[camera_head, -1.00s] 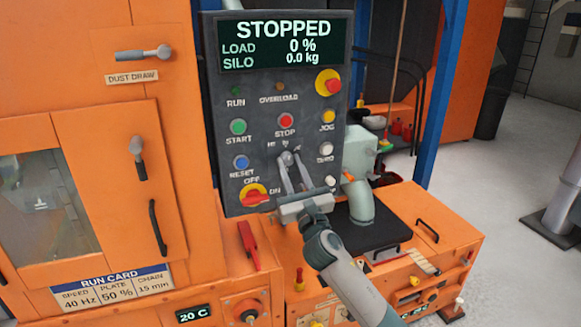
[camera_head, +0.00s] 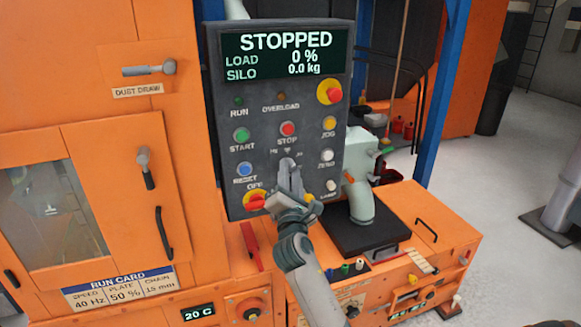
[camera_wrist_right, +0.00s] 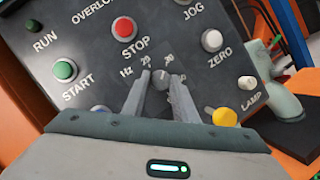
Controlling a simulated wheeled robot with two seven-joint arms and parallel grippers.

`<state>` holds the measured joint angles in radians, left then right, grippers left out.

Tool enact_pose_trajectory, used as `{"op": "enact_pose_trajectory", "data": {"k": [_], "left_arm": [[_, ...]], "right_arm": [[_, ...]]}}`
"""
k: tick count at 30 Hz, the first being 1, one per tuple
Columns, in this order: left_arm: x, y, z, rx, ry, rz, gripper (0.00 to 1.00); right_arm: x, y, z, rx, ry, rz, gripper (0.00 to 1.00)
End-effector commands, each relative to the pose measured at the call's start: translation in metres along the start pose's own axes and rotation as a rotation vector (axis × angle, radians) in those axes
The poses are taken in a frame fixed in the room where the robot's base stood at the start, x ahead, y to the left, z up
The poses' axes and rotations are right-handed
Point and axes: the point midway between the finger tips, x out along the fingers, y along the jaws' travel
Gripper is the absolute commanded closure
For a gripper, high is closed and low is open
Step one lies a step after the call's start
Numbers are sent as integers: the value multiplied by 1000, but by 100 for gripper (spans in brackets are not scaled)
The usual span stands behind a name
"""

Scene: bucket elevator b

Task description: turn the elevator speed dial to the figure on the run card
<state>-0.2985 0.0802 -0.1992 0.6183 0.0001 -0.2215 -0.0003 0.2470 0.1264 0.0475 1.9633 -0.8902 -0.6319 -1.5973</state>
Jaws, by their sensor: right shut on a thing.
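The elevator speed dial (camera_wrist_right: 162,79) is a small grey knob below the STOP button, with Hz and figures around it. My right gripper (camera_wrist_right: 160,84) is shut on the dial, one finger on each side. In the head view my right gripper (camera_head: 289,168) covers most of the dial. The figure that the dial points to cannot be read. The run card (camera_head: 118,287) on the orange housing reads speed 40 Hz, plate 50 %, chain 15 mm. The panel display (camera_head: 286,53) reads STOPPED, load 0 %, silo 0.0 kg. My left gripper is not in view.
Close around the dial are the START button (camera_wrist_right: 65,70), STOP button (camera_wrist_right: 123,28), ZERO button (camera_wrist_right: 212,40) and a yellow knob (camera_wrist_right: 224,117). A red and yellow switch (camera_head: 256,201) sits at the panel's lower left. A grey pipe (camera_head: 359,200) stands right of the panel.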

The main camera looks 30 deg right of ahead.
Motion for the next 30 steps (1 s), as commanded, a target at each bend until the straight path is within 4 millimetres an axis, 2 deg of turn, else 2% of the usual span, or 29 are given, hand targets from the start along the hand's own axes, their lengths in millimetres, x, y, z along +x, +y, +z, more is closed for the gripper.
{"op": "enact_pose_trajectory", "data": {"k": [1, 14, 30], "left_arm": [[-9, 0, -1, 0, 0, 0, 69], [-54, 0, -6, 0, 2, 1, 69], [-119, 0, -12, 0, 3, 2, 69]], "right_arm": [[1, 3, 3, 43, 3, -21, 97], [2, 7, 6, 420, 28, -174, 97], [2, 9, 9, 883, 59, -362, 97]]}}
